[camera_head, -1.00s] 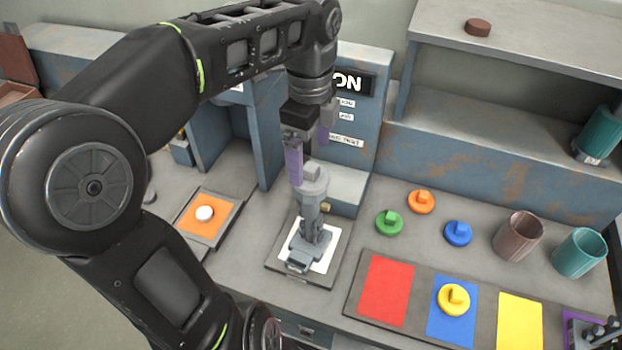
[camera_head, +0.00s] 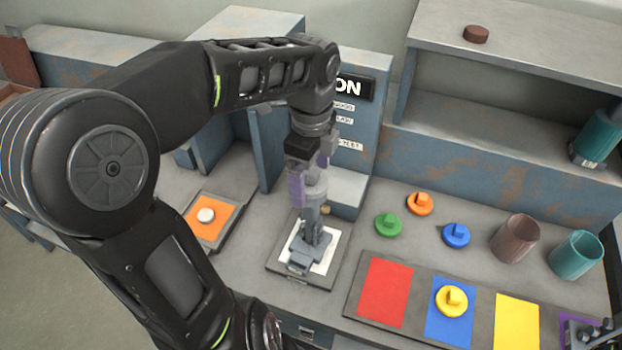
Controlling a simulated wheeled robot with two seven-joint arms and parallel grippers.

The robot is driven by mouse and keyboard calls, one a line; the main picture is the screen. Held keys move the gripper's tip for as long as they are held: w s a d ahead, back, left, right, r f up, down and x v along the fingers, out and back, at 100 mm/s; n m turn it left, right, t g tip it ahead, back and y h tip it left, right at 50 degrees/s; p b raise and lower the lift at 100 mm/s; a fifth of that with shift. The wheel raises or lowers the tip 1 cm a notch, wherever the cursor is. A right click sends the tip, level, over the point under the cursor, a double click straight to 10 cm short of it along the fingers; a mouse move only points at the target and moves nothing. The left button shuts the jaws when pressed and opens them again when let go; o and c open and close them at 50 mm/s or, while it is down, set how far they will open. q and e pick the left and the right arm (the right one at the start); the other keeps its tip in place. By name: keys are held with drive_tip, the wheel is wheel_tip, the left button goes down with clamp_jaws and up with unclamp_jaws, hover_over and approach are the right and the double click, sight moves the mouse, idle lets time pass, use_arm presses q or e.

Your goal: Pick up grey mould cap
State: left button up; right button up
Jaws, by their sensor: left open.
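The grey mould cap (camera_head: 316,186) sits on top of a grey mould stand (camera_head: 314,240) on a white square in the middle of the counter. My left gripper (camera_head: 308,180) is over it, pointing down. Its purple-padded fingers are apart, one at the left of the cap and one at the back right. The near finger and the wrist hide part of the cap, and I cannot tell whether the fingers touch it.
Green (camera_head: 388,225), orange (camera_head: 420,204) and blue (camera_head: 456,236) caps lie right of the stand. A yellow cap (camera_head: 451,301) sits on a blue square. Brown (camera_head: 515,240) and teal (camera_head: 577,256) cups stand farther right. A blue-grey housing (camera_head: 362,150) rises close behind the gripper.

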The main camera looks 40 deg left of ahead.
sight(311, 171)
use_arm(q)
drive_tip(key=c, duration=1.5)
drive_tip(key=shift+o, duration=0.2)
drive_tip(key=shift+r, duration=0.15)
drive_tip(key=shift+r, duration=0.6)
wheel_tip(311, 171, up, 4)
drive_tip(key=shift+r+b, duration=0.1)
drive_tip(key=shift+b, duration=0.25)
wheel_tip(311, 171, up, 3)
drive_tip(key=shift+a+p, duration=0.1)
drive_tip(key=shift+p, duration=0.75)
drive_tip(key=shift+r+p, duration=0.6)
drive_tip(key=shift+r, duration=0.1)
